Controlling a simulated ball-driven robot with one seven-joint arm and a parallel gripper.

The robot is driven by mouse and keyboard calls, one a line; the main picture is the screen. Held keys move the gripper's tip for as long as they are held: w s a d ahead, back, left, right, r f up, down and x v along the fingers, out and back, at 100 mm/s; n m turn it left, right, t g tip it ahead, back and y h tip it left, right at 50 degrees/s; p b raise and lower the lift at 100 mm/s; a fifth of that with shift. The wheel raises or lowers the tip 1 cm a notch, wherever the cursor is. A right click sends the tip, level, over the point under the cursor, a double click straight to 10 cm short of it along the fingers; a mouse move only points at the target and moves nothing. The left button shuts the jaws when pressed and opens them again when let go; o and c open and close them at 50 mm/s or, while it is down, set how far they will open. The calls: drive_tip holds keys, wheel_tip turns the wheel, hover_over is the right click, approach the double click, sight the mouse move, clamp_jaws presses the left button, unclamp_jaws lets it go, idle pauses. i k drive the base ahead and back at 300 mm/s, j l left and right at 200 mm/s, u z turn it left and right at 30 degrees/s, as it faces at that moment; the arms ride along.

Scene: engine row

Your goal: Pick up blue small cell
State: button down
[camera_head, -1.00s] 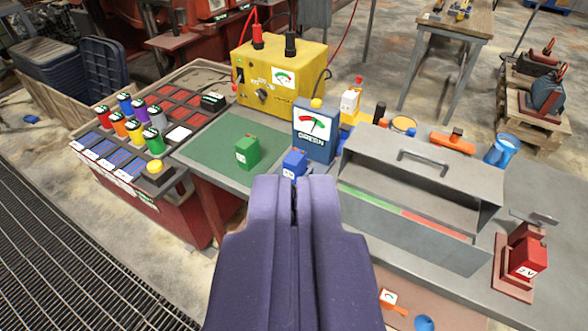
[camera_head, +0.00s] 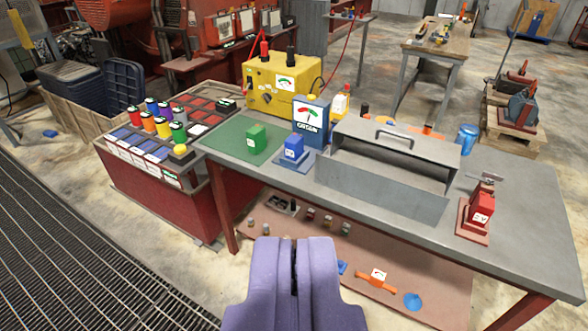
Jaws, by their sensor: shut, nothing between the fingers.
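A small blue block (camera_head: 292,148) with a white label stands on a blue mat on the grey bench, right of a green block (camera_head: 257,138). I cannot tell from the labels which is the blue small cell. My gripper (camera_head: 294,243) is shut and empty, at the bottom centre. It is in front of the bench and apart from both blue items.
A blue gauge box (camera_head: 310,123) and yellow power unit (camera_head: 283,83) stand behind the blocks. A grey metal box (camera_head: 385,165) and a red device (camera_head: 478,208) stand to the right. A lower shelf (camera_head: 325,255) holds small items. Floor is clear in front.

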sight(294, 145)
drive_tip(key=k, duration=0.1)
drive_tip(key=i+j, duration=0.15)
drive_tip(key=i, duration=1.25)
drive_tip(key=i+j+u, duration=0.15)
drive_tip(key=i, duration=1.25)
